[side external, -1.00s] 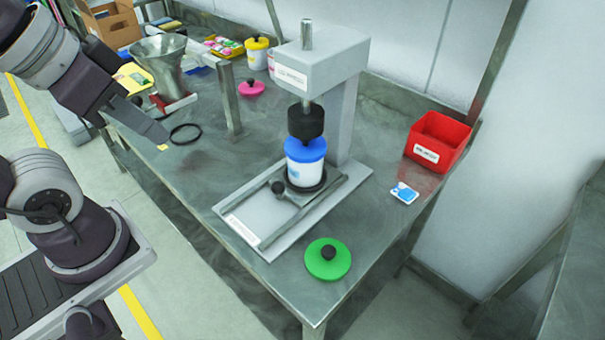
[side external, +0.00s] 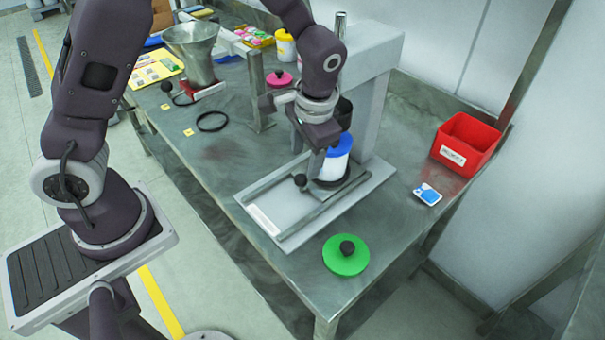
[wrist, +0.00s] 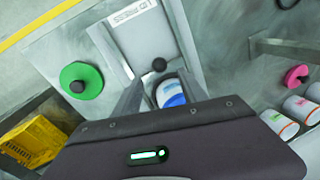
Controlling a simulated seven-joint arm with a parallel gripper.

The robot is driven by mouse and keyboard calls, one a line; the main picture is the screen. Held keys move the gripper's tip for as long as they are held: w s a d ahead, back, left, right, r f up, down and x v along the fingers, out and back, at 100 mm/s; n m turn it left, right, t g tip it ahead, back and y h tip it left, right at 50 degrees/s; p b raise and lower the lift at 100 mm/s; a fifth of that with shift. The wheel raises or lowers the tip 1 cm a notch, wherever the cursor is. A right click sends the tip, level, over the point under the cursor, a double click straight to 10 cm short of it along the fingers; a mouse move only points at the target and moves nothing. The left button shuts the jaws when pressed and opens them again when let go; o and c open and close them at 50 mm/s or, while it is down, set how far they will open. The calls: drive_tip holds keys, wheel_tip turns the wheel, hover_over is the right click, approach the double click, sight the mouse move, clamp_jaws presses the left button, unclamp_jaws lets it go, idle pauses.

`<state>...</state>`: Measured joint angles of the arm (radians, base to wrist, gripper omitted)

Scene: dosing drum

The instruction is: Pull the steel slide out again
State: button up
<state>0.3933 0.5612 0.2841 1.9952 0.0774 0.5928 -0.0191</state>
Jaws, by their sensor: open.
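The steel slide (side external: 292,205) lies in the press bed, with a pale label at its front end and a black ball knob (side external: 300,180). The knob also shows in the wrist view (wrist: 159,65). A white drum with a blue lid (side external: 336,164) stands upright at the slide's back end, under the press head; the wrist view shows part of it (wrist: 170,94). My gripper (side external: 313,172) points down beside the drum, close to the knob. In the wrist view its fingers (wrist: 160,82) are apart, with the knob just beyond their tips. Contact cannot be told.
A green lid with a black knob (side external: 346,254) lies at the table's front. A red bin (side external: 466,143) and a blue-white card (side external: 427,194) are to the right. A steel funnel (side external: 192,52), black ring (side external: 212,121) and pink lid (side external: 279,79) are behind left.

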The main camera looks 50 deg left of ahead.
sight(302, 176)
drive_tip(key=f, duration=0.3)
drive_tip(key=a+f, duration=0.1)
drive_tip(key=f, duration=0.2)
drive_tip(key=shift+w+a+f, duration=0.1)
drive_tip(key=shift+a+f, duration=0.05)
drive_tip(key=shift+f, duration=0.25)
clamp_jaws()
idle(0.9)
